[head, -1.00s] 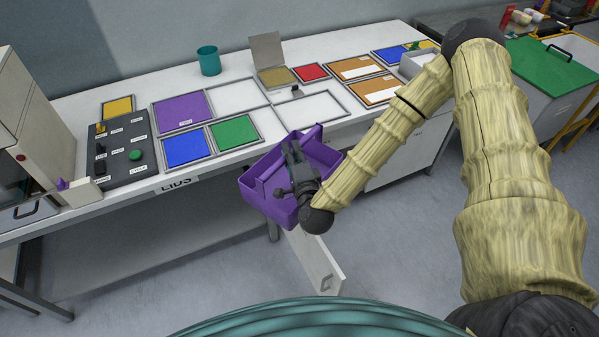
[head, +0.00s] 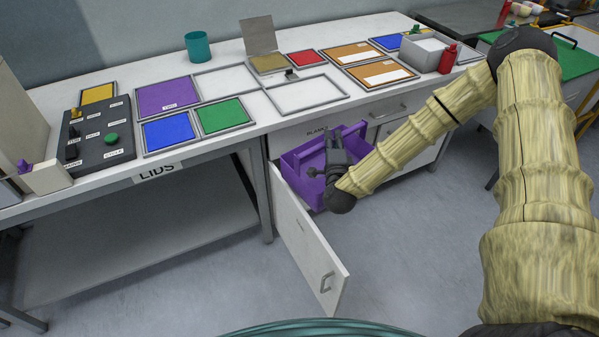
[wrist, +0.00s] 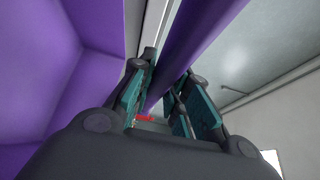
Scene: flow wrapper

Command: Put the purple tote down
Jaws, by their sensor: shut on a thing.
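The purple tote (head: 299,178) hangs in my gripper (head: 335,150) in the head view, in front of the cabinet under the table. It is below the tabletop's front edge, near an open cabinet door. In the wrist view my gripper (wrist: 163,100) is shut around the tote's purple handle bar (wrist: 195,40), and the tote's wall (wrist: 60,70) fills the left side. My wrist hides part of the tote in the head view. I cannot tell whether the tote's base touches anything.
The open white cabinet door (head: 310,240) juts out towards me, just left of and below the tote. The white table (head: 240,150) carries coloured lid panels, a control box (head: 95,140), a teal cup (head: 196,46) and a red bottle (head: 447,60). Grey floor (head: 420,250) is clear at right.

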